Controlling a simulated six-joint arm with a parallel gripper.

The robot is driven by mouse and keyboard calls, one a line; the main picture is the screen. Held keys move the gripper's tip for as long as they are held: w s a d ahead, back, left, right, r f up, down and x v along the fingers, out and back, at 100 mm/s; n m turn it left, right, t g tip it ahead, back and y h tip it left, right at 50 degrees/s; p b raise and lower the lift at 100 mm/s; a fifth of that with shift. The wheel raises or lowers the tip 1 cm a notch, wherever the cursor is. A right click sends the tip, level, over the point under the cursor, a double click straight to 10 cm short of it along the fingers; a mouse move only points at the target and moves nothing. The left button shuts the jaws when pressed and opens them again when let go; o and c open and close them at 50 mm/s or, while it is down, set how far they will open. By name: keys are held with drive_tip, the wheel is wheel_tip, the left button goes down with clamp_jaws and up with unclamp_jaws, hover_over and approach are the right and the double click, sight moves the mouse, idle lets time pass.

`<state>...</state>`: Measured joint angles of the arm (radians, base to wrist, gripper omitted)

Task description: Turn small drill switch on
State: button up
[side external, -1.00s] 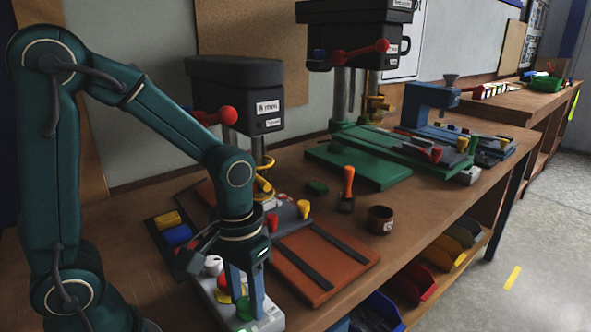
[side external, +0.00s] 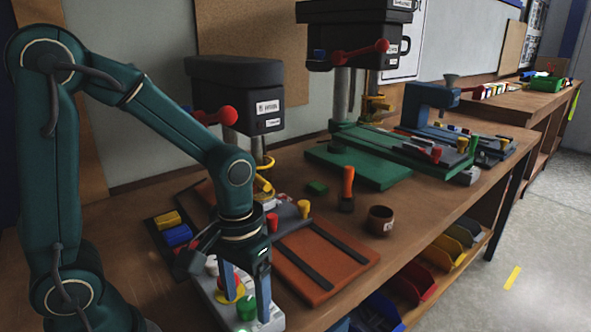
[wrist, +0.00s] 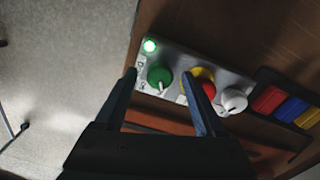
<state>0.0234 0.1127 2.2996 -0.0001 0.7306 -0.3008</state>
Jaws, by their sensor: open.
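The small drill press (side external: 240,90) with a black head and red-knobbed lever stands behind my gripper. Its grey control box (side external: 208,302) is at the table's front. On the box are a green knob (wrist: 160,78), a red button on a yellow base (wrist: 208,90), a white knob (wrist: 234,101) and a small green lamp (wrist: 150,46), which looks lit. My gripper (wrist: 159,78) is open and empty. In the wrist view its fingers lie on either side of the green knob; I cannot tell whether they touch it. In the side view the fingers partly hide the box.
Yellow and blue blocks (side external: 177,235) lie behind the box. An orange slotted plate (side external: 325,255), an orange-handled brush (side external: 347,187) and a brown cup (side external: 380,220) are to the right. A larger drill press with a green base (side external: 360,165) stands further back.

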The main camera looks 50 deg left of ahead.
sight(247, 303)
drive_tip(key=shift+r, duration=2.55)
drive_tip(key=shift+r, duration=0.15)
drive_tip(key=s+r+m+t, duration=0.3)
drive_tip(key=r+t, duration=0.1)
drive_tip(key=t, duration=0.1)
drive_tip(key=shift+s+a+r+t, duration=0.25)
drive_tip(key=shift+s+r+t, duration=0.05)
drive_tip(key=shift+r, duration=0.1)
